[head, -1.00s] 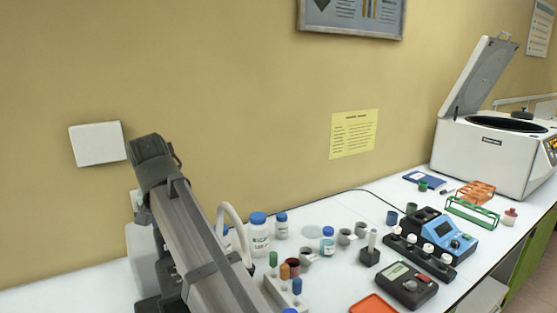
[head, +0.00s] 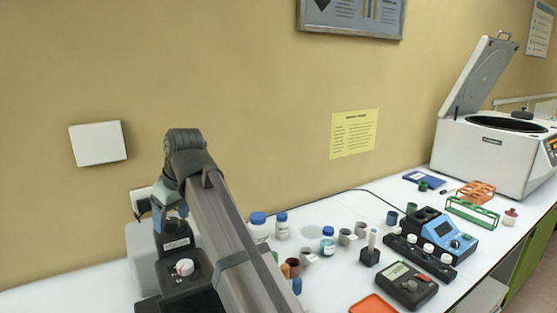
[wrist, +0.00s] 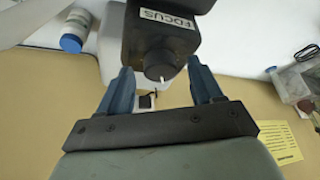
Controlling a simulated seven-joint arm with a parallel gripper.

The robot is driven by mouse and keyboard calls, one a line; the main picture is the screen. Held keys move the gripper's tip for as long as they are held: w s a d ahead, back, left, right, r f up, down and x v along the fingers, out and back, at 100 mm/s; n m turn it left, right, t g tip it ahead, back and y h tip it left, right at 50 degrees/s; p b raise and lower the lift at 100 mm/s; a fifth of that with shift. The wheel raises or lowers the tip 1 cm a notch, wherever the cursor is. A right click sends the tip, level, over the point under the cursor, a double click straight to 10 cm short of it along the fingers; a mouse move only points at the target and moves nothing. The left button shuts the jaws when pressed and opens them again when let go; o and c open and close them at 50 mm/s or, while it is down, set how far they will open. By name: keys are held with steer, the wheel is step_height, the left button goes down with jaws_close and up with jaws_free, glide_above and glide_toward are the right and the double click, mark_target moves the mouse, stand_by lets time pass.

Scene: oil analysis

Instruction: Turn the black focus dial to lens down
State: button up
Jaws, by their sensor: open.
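The black focus dial (wrist: 157,66) shows in the wrist view, round, with a white pointer mark at its lower right edge. It sits on the end of a black housing (wrist: 160,32) labelled FOCUS, whose lettering appears upside down. My gripper (wrist: 161,66) is open, with one blue finger on each side of the dial and a visible gap on both sides. In the head view my gripper (head: 168,214) is at the left, just above the black instrument (head: 185,278). The dial itself cannot be made out there.
The black instrument carries a white knob with a red mark (head: 185,267). A white wall plate (head: 98,143) is behind. Blue-capped bottles (head: 258,228), a sample rack and blue tester (head: 443,238) stand to the right. The bench's front left is hidden by my arm.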

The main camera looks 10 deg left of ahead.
steer(key=v, duration=1.4)
steer(key=w+d+f+m+t, duration=0.2)
steer(key=w+d, duration=0.3)
steer(key=w, duration=0.4)
steer(key=w+d+f+m+t, duration=0.1)
steer(key=w+d, duration=0.3)
steer(key=w, duration=0.4)
steer(key=w+d+f+m+t+h, duration=0.1)
steer(key=w+d+f+m+t, duration=0.1)
steer(key=w+d, duration=0.3)
steer(key=w+m+t, duration=0.1)
steer(key=w, duration=0.3)
steer(key=shift+w+d+f+m, duration=0.3)
steer(key=shift+d+f, duration=0.05)
steer(key=shift+f, duration=0.05)
steer(key=shift+a, duration=0.1)
steer(key=s+a+r+n+g+y, duration=0.15)
steer(key=s+a+r, duration=0.25)
steer(key=s+a, duration=0.55)
steer(key=s+a+r+n+g+y, duration=0.1)
steer(key=s+a+r+n+y, duration=0.2)
steer(key=s+a, duration=0.6)
steer(key=s+d+f+n+g+h, duration=0.2)
steer(key=s+d+g+h, duration=0.2)
steer(key=s, duration=0.4)
steer(key=shift+t+y, duration=0.25)
steer(key=x, duration=1.3)
steer(key=shift+a+f, duration=0.25)
steer(key=shift+a, duration=0.05)
